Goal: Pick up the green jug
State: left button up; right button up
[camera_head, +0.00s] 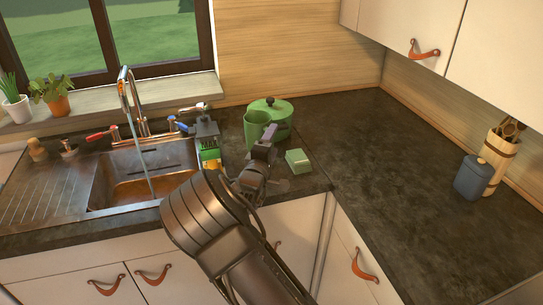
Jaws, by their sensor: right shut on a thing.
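The green jug (255,126) is on the dark counter to the right of the sink, in front of a green lidded pot (281,112). My right gripper (264,147) reaches up from the bottom and is at the jug, shut on it. The gripper hides the lower part of the jug, so I cannot tell whether its base touches the counter. My left gripper is not in view.
A green-and-yellow bottle (210,156) stands to the left of my gripper by the sink (150,172), where water runs. A green block (298,161) lies close on the right. The counter (400,170) farther right is clear up to a blue canister (473,178).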

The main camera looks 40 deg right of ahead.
notch_tip(320, 180, up, 4)
jog(key=shift+r, duration=0.1)
dwell(0.6)
